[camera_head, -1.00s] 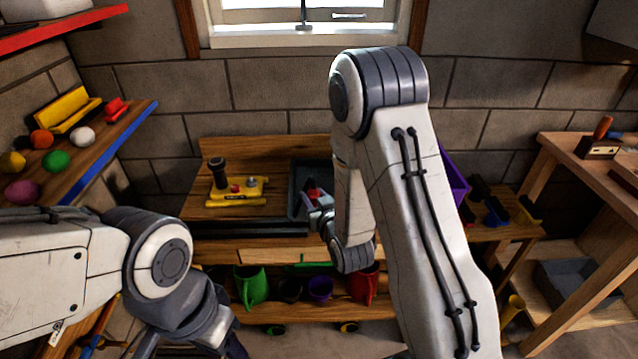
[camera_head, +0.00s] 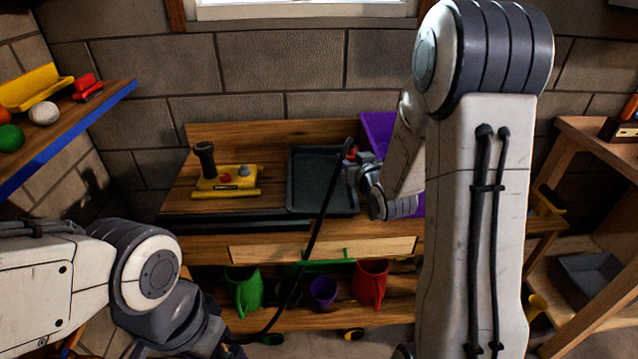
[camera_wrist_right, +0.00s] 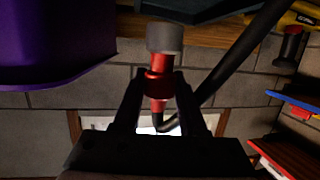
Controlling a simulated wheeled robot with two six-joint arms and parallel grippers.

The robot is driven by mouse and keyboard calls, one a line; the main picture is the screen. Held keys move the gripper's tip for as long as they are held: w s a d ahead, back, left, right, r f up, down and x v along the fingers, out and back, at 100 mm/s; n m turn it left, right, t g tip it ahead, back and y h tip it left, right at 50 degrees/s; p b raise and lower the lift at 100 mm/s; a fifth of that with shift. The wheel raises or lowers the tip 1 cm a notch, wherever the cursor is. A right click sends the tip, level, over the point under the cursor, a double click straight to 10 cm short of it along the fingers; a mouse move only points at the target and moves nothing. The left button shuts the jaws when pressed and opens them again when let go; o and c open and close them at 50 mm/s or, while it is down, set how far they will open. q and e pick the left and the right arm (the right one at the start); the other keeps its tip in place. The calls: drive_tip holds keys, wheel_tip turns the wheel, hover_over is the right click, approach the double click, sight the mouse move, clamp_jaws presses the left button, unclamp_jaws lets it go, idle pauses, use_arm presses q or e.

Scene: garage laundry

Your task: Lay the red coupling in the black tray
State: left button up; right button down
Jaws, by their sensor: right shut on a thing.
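The red coupling (camera_wrist_right: 158,84) has a grey end and sits between my right fingers in the right wrist view. My right gripper (camera_head: 352,160) is shut on it, at the right edge of the black tray in the head view. A black hose (camera_head: 322,215) runs from the coupling area down to the lower left, crossing in front of the tray. The black tray (camera_head: 300,180) lies on the wooden bench and looks empty; its right side is partly hidden. My left arm shows at the lower left, but its gripper is out of view.
A yellow device with a black knob (camera_head: 226,178) stands left of the tray. A purple bin (camera_head: 378,128) is behind my right arm. Another dark tray (camera_head: 594,275) lies at right.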

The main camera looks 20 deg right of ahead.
drive_tip(key=shift+w+a+f, duration=0.85)
drive_tip(key=shift+w+f, duration=0.3)
drive_tip(key=shift+f, duration=0.35)
drive_tip(key=shift+w+a+f, duration=0.8)
drive_tip(key=shift+w+f, duration=0.3)
drive_tip(key=shift+f, duration=0.45)
drive_tip(key=shift+w+a+f, duration=0.85)
drive_tip(key=shift+w+f, duration=0.3)
drive_tip(key=shift+f, duration=0.35)
drive_tip(key=shift+f, duration=0.1)
drive_tip(key=shift+c, duration=2.2)
unclamp_jaws()
